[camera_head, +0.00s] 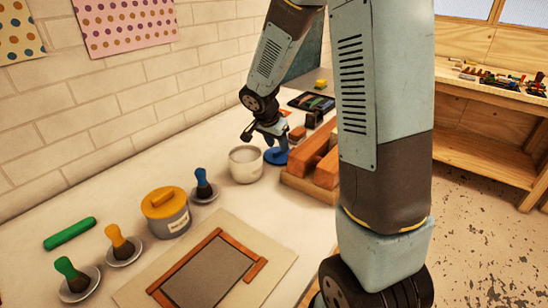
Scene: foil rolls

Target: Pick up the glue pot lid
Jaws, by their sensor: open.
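My gripper (265,139) is open, pointing down over the far part of the table, just behind and right of a white open pot (246,166). A blue round lid-like disc (276,157) lies right of that pot, beneath my gripper's right finger; the gripper partly covers it, and I cannot tell if they touch. A grey labelled jar (172,222) stands nearer, closed by a yellow lid with a knob (164,202). I cannot tell for certain which lid belongs to the glue pot. The white pot's inside is mostly hidden.
Brown blocks in a wooden tray (296,184) stand right of the blue disc. Brushes with blue (202,181), yellow (117,240) and green (69,270) handles rest on small dishes. A brick wall borders the left.

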